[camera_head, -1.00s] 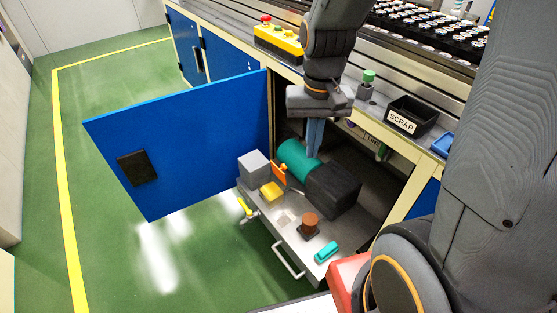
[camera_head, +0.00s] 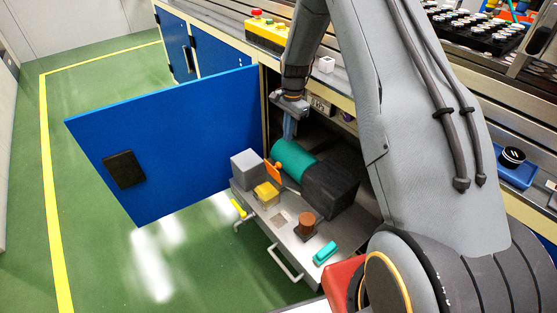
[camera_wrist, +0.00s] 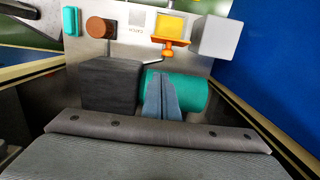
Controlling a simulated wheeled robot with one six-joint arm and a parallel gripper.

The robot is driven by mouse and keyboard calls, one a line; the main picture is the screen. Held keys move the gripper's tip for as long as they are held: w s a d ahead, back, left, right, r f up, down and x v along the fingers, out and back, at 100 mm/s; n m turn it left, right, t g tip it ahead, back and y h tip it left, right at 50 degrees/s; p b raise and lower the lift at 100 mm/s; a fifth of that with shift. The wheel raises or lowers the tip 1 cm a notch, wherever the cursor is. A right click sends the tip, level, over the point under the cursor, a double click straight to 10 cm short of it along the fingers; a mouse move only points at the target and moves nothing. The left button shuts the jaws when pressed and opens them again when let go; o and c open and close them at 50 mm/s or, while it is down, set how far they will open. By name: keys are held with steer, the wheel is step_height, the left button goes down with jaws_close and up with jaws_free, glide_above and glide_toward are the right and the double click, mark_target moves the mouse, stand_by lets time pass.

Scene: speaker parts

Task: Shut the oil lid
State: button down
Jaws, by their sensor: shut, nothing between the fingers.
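An orange flap (camera_head: 272,172) with a round orange knob stands between a yellow block (camera_head: 266,194) and a teal cylinder (camera_head: 294,160). It seems to be the oil lid, standing up rather than lying flat. In the wrist view the orange lid (camera_wrist: 170,44) shows beside the yellow block (camera_wrist: 171,25). My gripper (camera_head: 289,132) is shut and empty, pointing down at the cabinet opening behind the teal cylinder. In the wrist view the blue-grey fingers (camera_wrist: 162,80) overlap the teal cylinder (camera_wrist: 188,90), apart from the lid. I cannot tell whether they touch the cylinder.
A black block (camera_head: 329,188) adjoins the cylinder. A grey cube (camera_head: 248,168), a brown knob (camera_head: 306,226) and a teal piece (camera_head: 325,253) are on the pulled-out metal tray (camera_head: 287,240). The blue cabinet door (camera_head: 190,140) stands open at left. The bench edge lies above the opening.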

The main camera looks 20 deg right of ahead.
steer(key=s+a+f+p, duration=0.1)
steer(key=a+f, duration=0.3)
steer(key=f, duration=0.7)
steer(key=shift+s+a+p, duration=0.15)
steer(key=shift+s+p, duration=0.15)
steer(key=shift+a+r, duration=0.1)
